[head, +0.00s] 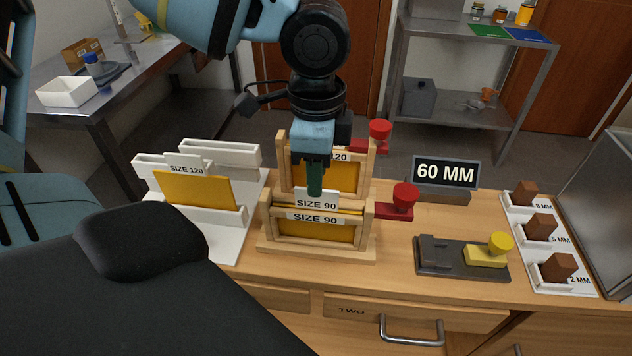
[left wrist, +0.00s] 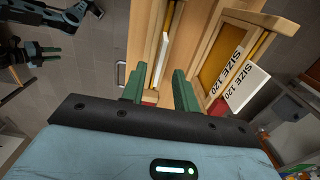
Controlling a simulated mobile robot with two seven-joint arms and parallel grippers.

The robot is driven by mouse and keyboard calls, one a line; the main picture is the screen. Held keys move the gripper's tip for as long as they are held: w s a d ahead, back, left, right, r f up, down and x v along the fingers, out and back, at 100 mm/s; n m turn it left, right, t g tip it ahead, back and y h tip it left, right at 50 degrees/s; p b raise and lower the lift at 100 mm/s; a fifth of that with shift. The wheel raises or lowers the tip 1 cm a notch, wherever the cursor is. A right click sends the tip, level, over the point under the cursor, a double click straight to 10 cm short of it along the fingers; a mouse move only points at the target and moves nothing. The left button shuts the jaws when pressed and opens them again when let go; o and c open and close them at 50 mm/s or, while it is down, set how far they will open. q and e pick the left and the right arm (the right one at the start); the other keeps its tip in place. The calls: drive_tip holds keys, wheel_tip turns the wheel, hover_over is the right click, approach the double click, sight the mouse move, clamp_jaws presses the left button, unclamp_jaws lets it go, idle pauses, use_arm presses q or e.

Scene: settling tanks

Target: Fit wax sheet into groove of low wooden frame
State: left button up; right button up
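The low wooden frame (head: 265,227) stands upright at the front, labelled SIZE 90. A yellow wax sheet (head: 315,231) with a white SIZE 90 tab (head: 316,198) stands in it, its top edge just showing between the rails. I cannot tell whether it is fully seated. My left gripper (head: 315,190) points down over the tab. In the left wrist view its green fingers (left wrist: 158,85) are apart, with the white tab (left wrist: 161,60) between and just beyond them. My right gripper (left wrist: 38,57) shows small and dim in the left wrist view, away from the frames.
A taller SIZE 120 frame (head: 368,170) stands close behind. A white rack (head: 235,219) at left holds a SIZE 120 sheet (head: 195,188). Red knobs (head: 405,196) project right of the frames. A 60 MM sign (head: 446,173), a dark yellow-knobbed device (head: 440,259) and brown blocks (head: 540,227) stand further right.

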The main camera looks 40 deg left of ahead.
use_arm(q)
wheel_tip(320, 180, up, 2)
drive_tip(key=shift+r, duration=0.6)
use_arm(e)
drive_tip(key=shift+s, duration=0.35)
